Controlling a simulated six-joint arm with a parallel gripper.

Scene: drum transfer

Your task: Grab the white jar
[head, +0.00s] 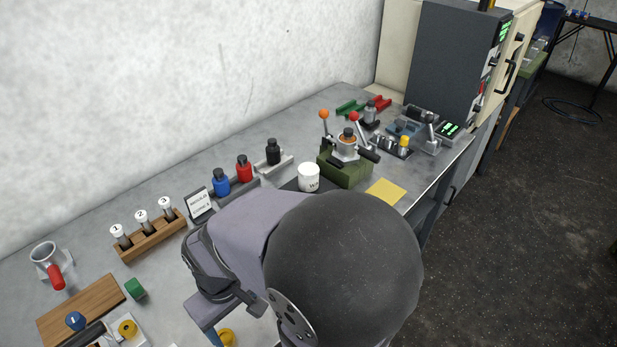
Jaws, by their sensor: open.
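The white jar (309,178) stands upright on the grey bench, on or beside a dark flat plate (290,186). It has dark lettering low on its front, only partly legible. It is left of the green block fixture (345,168) and just beyond my arm, whose links fill the lower middle of the head view. I cannot make out my gripper's fingers; my own arm hides that area. Nothing is seen touching the jar.
Blue (221,183), red (244,170) and black (273,153) bottles stand in a row left of the jar. The green fixture carries levers with orange and red knobs. A yellow sheet (386,192) lies near the bench's right edge. A rack (148,235) holds numbered vials.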

